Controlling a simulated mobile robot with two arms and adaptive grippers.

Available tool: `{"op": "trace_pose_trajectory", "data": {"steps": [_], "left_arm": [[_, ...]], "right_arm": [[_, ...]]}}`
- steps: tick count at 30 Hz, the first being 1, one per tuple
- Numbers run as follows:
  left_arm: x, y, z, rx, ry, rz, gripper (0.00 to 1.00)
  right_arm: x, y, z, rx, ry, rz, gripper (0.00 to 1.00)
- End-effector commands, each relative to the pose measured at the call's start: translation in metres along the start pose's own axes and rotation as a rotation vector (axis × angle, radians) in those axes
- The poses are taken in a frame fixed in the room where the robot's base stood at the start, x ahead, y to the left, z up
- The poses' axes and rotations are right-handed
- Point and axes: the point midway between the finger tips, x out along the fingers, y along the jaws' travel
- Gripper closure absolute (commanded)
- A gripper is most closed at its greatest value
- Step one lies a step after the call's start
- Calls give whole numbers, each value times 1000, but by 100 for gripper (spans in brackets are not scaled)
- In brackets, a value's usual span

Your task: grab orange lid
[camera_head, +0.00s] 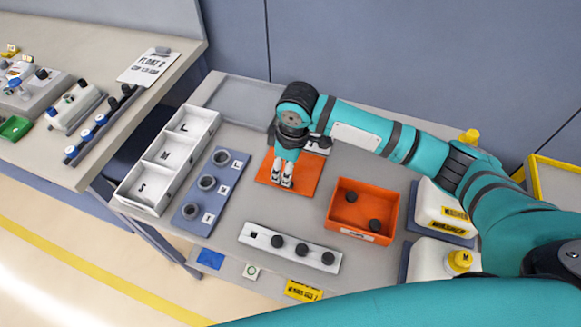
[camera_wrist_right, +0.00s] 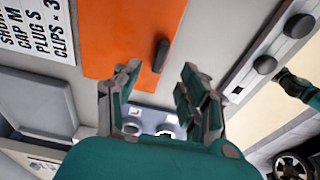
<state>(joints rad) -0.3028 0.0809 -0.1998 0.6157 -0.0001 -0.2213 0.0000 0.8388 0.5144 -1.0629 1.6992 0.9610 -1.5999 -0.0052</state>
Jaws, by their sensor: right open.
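The orange lid (camera_head: 305,180) is a flat plate with a short dark handle, lying on the table in the head view. It shows in the wrist view (camera_wrist_right: 125,38) too, with its handle (camera_wrist_right: 161,56) near one edge. My right gripper (camera_head: 281,184) points down over the left part of the lid. In the wrist view my right gripper (camera_wrist_right: 161,76) is open and empty, and the handle lies just past the gap between its fingertips. I cannot tell the height of the fingertips above the lid.
An orange box (camera_head: 340,226) holding dark round pieces stands to the right. A white strip with black knobs (camera_head: 258,238) lies in front. A blue-grey holder with rings (camera_head: 213,208) and a white three-part tray (camera_head: 137,196) are on the left. White jugs (camera_head: 432,254) stand at right.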

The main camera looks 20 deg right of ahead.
Motion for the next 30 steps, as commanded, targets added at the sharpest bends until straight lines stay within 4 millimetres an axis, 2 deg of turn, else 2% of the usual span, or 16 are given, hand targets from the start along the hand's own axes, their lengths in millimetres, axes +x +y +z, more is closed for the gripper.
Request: {"op": "trace_pose_trajectory", "data": {"steps": [3, 5, 12, 16, 21, 23, 30], "left_arm": [[-3, -2, -16, 0, 25, -3, 60], [-6, -3, -19, 0, 30, -3, 60], [-16, -2, -11, -1, 17, -1, 60], [-16, -1, -5, -1, 7, 0, 60], [-16, 0, -3, 0, 4, 0, 60], [-16, 0, -3, 0, 4, 0, 60], [-16, 0, -4, 0, 5, 0, 60]], "right_arm": [[6, 0, 0, 0, 0, 0, 58], [11, 0, 1, 1, -2, 0, 58], [46, 1, 1, 0, -1, 0, 58], [54, 1, 2, 0, 1, 1, 58], [55, 1, 2, -1, 1, 1, 58], [55, 1, 2, -1, 1, 1, 63], [54, 1, 2, 0, 1, 2, 94]]}}
